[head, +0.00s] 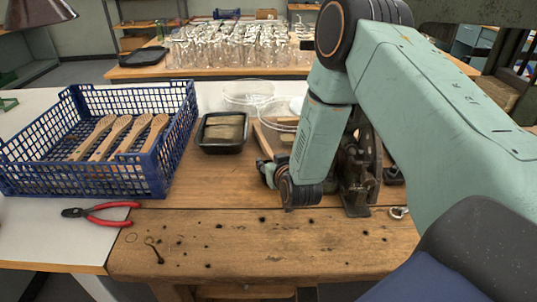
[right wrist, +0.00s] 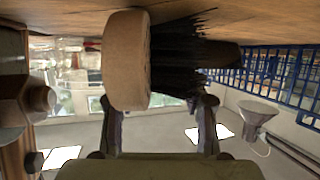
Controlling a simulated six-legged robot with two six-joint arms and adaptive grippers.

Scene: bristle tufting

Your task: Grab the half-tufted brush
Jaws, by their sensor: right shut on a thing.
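The half-tufted brush shows large in the right wrist view, with a pale wooden body (right wrist: 125,62) and black bristles (right wrist: 178,55) over part of it. My right gripper (right wrist: 160,103) has its two fingers apart on either side of the brush and is shut on it. In the head view the right gripper (head: 268,175) is low over the wooden bench, at the left of its own wrist, which hides most of the brush. My left gripper is not in view.
A blue crate (head: 95,178) with several wooden brush blanks (head: 122,135) stands at left. Red-handled pliers (head: 105,212) lie in front. A black tray (head: 222,146), clear dishes (head: 248,92) and a dark iron machine (head: 357,175) are near the gripper.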

